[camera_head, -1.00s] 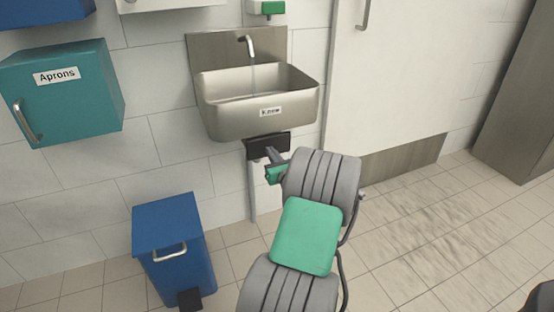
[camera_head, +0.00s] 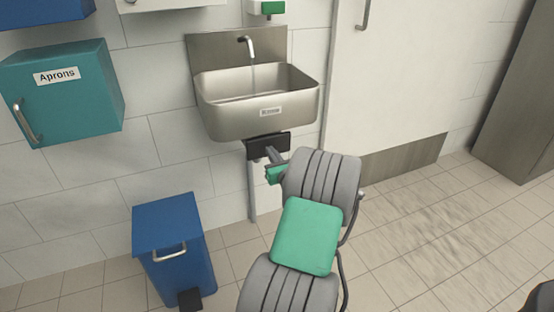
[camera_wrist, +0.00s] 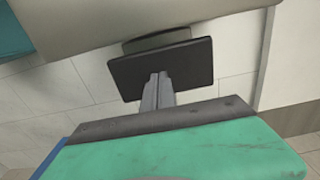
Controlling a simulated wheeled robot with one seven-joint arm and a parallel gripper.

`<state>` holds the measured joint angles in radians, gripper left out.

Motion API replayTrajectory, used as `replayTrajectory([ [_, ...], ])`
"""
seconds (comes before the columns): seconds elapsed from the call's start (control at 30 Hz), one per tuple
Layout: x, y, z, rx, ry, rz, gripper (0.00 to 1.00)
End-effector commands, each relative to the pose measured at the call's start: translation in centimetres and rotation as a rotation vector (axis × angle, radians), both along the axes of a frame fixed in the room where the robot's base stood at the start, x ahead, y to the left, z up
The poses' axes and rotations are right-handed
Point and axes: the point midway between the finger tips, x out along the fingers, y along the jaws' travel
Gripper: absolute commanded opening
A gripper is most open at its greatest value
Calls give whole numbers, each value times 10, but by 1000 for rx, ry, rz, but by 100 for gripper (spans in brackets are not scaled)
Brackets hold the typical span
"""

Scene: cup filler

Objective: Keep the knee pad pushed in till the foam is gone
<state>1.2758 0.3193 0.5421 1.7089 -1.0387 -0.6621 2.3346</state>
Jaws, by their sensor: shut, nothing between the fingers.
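The black knee pad (camera_head: 284,145) sits under the front of the steel sink (camera_head: 262,113). In the wrist view the knee pad (camera_wrist: 192,66) is a dark upright plate below the sink's underside. My gripper (camera_head: 269,152) is shut and empty, its fingertips at the face of the pad. The closed fingers (camera_wrist: 158,78) also meet the pad's lower middle in the wrist view. Water (camera_head: 254,78) runs from the curved tap (camera_head: 249,46) into the basin. The basin floor is mostly hidden by the front wall, and I cannot tell whether foam is in it.
A blue pedal bin (camera_head: 172,245) stands on the floor at left. A teal aprons box (camera_head: 85,100) hangs on the wall. A green-fronted dispenser (camera_head: 272,8) is above the sink. A white door (camera_head: 390,80) is at right, with open tiled floor before it.

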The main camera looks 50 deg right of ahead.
Motion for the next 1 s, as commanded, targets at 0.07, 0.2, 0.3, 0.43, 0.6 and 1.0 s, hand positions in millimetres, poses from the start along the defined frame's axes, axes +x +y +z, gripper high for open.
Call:
replayTrajectory([
  [0.07,5,0,11,-18,-11,10,0],
  [0.2,5,0,11,-18,-11,10,0],
  [0.3,4,1,11,-18,-11,10,0],
  [0.43,-5,10,12,-14,-10,10,0],
  [0.6,-37,27,9,-4,-7,-1,0],
  [1.0,-101,72,4,-1,-4,12,0],
])
